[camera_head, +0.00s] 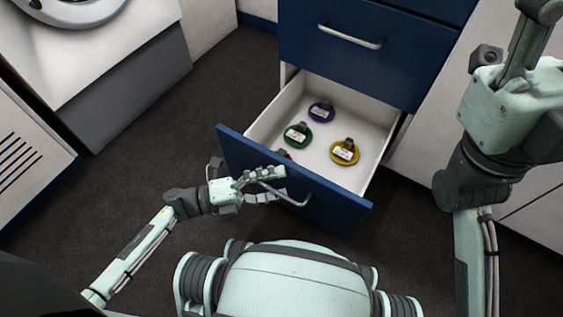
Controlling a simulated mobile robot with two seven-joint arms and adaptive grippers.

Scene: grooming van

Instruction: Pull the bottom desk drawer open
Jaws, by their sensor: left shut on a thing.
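The bottom desk drawer (335,205) has a blue front and a white inside, and it stands pulled well out of the blue desk (400,62). Its metal bar handle (292,199) is on the front face. My left gripper (268,187) is at the left part of this handle, with its fingers closed around it. In the drawer lie a purple round item (322,112), a green one (298,135) and a yellow one (344,152), each with a white label. A reddish item is mostly hidden behind the drawer front. My right arm is raised at the right, and its gripper fingers are not clearly visible.
A closed blue drawer with a metal handle (350,37) is above the open one. A white and grey cabinet (120,80) with a round machine stands at the upper left. A vented white panel (28,155) is at the left edge. Dark floor (160,150) is clear between them.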

